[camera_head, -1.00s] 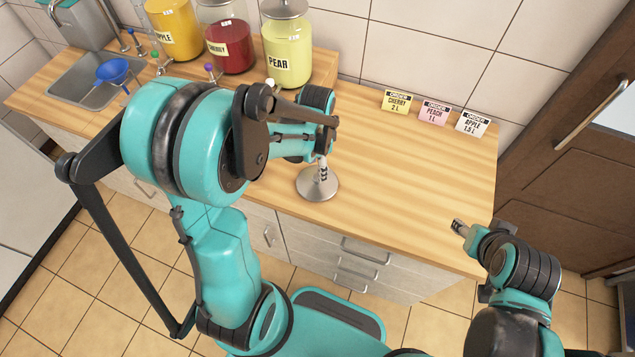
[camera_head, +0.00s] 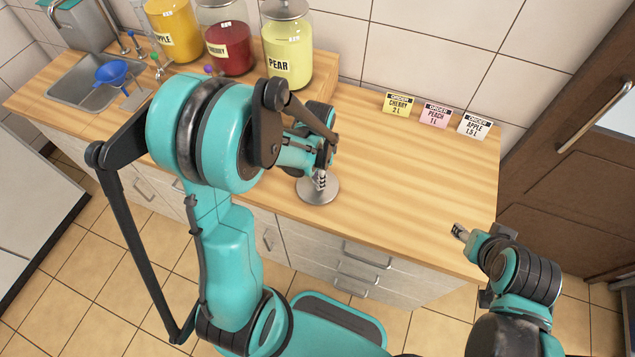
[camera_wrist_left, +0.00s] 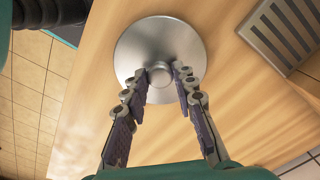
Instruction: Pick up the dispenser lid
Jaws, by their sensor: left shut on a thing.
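The dispenser lid is a round silver metal disc (camera_head: 317,194) with a small knob on top, at the counter's front part. In the left wrist view the lid (camera_wrist_left: 160,38) fills the top middle. My left gripper (camera_head: 321,180) points down over the lid. In the left wrist view its fingertips (camera_wrist_left: 163,76) are on both sides of the knob, shut on it. The lid looks flat and at or close to the wooden surface; I cannot tell if it touches. My right gripper (camera_head: 460,230) is empty beyond the counter's right front edge; its finger opening is too small to judge.
Apple (camera_head: 173,30), cherry (camera_head: 229,62) and pear (camera_head: 288,45) jars stand at the back. Order cards (camera_head: 435,114) stand at the back right. The counter's right half (camera_head: 410,180) is clear.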

